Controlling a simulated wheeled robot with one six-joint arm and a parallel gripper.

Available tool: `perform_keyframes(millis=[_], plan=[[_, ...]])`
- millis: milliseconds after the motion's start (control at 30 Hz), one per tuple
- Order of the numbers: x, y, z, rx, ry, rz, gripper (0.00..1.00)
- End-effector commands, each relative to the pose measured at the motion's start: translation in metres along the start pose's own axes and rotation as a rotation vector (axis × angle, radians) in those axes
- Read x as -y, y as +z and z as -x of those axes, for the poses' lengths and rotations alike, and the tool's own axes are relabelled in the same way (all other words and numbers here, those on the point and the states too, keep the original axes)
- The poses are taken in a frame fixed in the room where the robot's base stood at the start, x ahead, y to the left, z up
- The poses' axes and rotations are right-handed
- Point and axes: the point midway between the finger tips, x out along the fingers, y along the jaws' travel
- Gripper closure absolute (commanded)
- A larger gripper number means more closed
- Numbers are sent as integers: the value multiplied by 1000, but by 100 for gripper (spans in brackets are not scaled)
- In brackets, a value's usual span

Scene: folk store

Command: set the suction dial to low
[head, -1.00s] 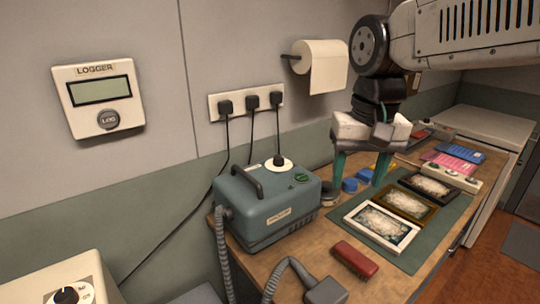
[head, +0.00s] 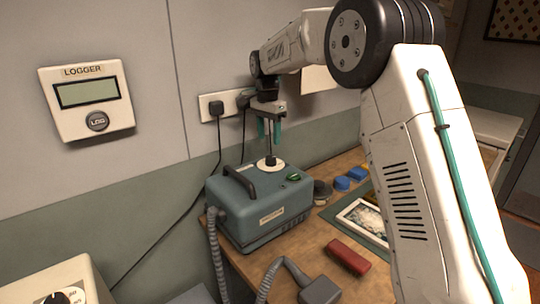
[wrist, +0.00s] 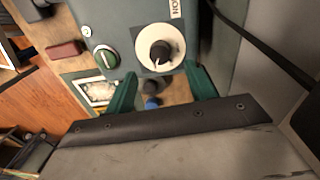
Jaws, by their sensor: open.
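The suction dial (head: 271,163) is a black knob on a round white plate on top of the blue-grey suction unit (head: 262,209). In the wrist view the dial (wrist: 160,46) faces the camera, and a small pale mark shows on the knob's lower side. Scale words on the plate are too small to read. My gripper (head: 269,133) points down above the dial, its teal fingers open with nothing between them. In the wrist view my gripper (wrist: 160,75) has its fingers spread just below the dial plate, apart from the knob.
A green switch (head: 294,177) and a black carrying handle (head: 238,182) are also on the unit's top. Black cords hang from the wall sockets (head: 217,107) close to my gripper. A grey hose (head: 215,255), a red brush (head: 348,256) and a framed picture (head: 362,219) are nearby.

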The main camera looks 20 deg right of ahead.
Motion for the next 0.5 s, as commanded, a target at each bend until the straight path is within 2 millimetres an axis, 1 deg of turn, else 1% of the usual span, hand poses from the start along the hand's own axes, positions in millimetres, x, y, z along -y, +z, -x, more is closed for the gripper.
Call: perform_keyframes(millis=[300, 400, 500], plan=[[-1, 0, -48, 1, 3, -1, 45], [-1, 0, -61, 1, 3, -1, 45], [-1, 0, -70, 1, 2, -1, 45]])
